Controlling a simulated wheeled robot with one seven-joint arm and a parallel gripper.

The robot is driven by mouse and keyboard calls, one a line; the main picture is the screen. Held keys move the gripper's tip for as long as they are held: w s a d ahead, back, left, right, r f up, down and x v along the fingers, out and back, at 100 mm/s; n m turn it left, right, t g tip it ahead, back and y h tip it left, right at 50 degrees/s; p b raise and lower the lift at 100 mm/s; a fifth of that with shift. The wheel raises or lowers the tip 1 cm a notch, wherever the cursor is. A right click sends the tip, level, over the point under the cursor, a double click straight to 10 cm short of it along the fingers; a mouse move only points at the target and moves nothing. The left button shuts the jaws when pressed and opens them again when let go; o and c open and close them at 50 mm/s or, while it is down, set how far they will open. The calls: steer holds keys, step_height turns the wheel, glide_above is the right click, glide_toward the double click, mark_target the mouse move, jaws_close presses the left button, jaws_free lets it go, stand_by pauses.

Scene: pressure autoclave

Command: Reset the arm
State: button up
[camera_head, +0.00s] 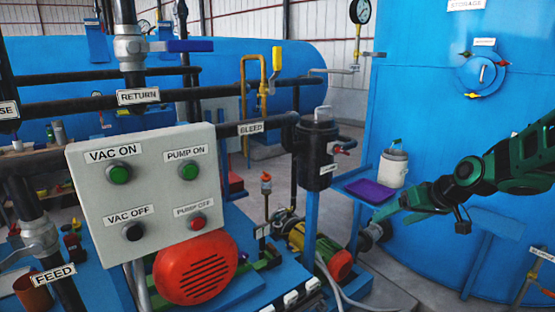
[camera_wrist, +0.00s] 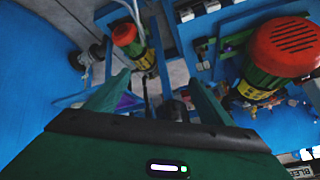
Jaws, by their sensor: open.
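My green arm comes in from the right edge of the head view. My gripper (camera_head: 384,218) is at its end, in front of the blue storage tank (camera_head: 450,130). In the wrist view my gripper (camera_wrist: 150,95) has its two green fingers spread apart. I see nothing held between them. Below them are the blue frame and the pump motors.
A grey control box (camera_head: 150,190) with several buttons stands at left, above a red motor cover (camera_head: 195,270). A black cylinder (camera_head: 316,155) stands in the middle. A blue shelf by the tank holds a purple tray (camera_head: 370,191) and a white pot (camera_head: 393,169).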

steer(key=s+d+m+g+h, duration=0.1)
steer(key=s+d+m+g, duration=0.2)
steer(key=s, duration=1.5)
steer(key=s+d+f+m+g+h, duration=0.1)
steer(key=s+d+m+g, duration=0.3)
steer(key=s, duration=1.4)
steer(key=shift+s+d+f+h, duration=0.15)
steer(key=shift+s+d+h, duration=0.05)
steer(key=shift+h, duration=0.6)
steer(key=shift+w+f, duration=0.25)
steer(key=shift+w, duration=0.4)
steer(key=shift+c, duration=0.6)
